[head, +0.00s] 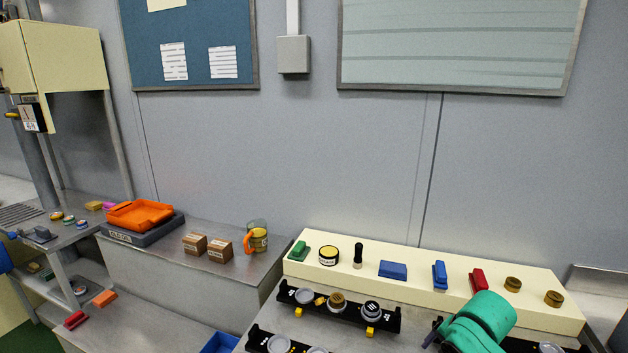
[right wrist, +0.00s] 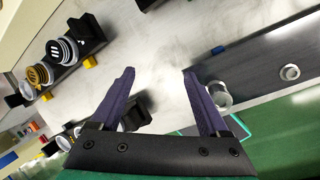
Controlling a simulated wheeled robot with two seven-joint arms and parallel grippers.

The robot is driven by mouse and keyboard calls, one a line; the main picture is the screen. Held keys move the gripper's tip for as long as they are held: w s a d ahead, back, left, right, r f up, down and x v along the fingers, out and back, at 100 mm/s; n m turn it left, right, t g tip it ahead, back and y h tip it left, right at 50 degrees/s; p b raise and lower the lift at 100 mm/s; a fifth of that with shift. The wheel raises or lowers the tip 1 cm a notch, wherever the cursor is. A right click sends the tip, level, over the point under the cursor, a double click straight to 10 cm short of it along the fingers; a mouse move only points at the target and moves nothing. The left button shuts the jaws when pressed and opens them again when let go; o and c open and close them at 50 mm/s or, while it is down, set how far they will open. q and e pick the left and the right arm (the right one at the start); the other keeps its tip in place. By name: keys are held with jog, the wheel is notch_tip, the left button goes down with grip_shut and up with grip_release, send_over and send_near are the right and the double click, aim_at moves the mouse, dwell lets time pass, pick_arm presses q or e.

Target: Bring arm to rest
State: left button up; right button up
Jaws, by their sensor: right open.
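My right arm, with a green cover, comes into the head view at the lower right, over the front of the workbench (head: 380,285). My right gripper shows in the right wrist view (right wrist: 158,88) with its two dark purple fingers spread apart and nothing between them. Below the fingers is a pale tabletop. In the head view the fingers are mostly hidden behind the green arm. My left gripper is in neither view.
Black racks (head: 340,312) with round speaker parts lie close to my right arm. A cream shelf (head: 410,268) behind holds blue, red and green blocks and brass cylinders. An orange tray (head: 138,214) and small boxes (head: 194,243) stand on a table at left.

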jog(key=s+a+f+m, duration=0.1)
jog(key=a+m, duration=0.1)
jog(key=s+a+f+m, duration=0.2)
jog(key=s+a+f+m+y, duration=0.1)
jog(key=s+a, duration=0.1)
jog(key=shift+s+f+m, duration=0.1)
jog(key=shift+f+m, duration=0.15)
jog(key=shift+m, duration=0.15)
jog(key=s+m, duration=0.1)
jog(key=s+a+f+m, duration=0.1)
jog(key=m, duration=0.1)
jog(key=shift+s+f+m, duration=0.1)
jog(key=shift+s+m, duration=0.2)
jog(key=shift+s, duration=0.05)
jog(key=s+d+f+m, duration=0.2)
jog(key=s+d+m, duration=0.1)
jog(key=s+m, duration=0.95)
notch_tip(320, 180, down, 25)
jog(key=s+g, duration=0.2)
jog(key=s+d+f+g+h, duration=0.1)
jog(key=s+d+f, duration=0.1)
jog(key=s+f, duration=1)
jog(key=s, duration=0.3)
jog(key=shift+s+d+f+m, duration=0.15)
jog(key=shift+s+d+m, duration=0.1)
jog(key=shift+s+m, duration=0.1)
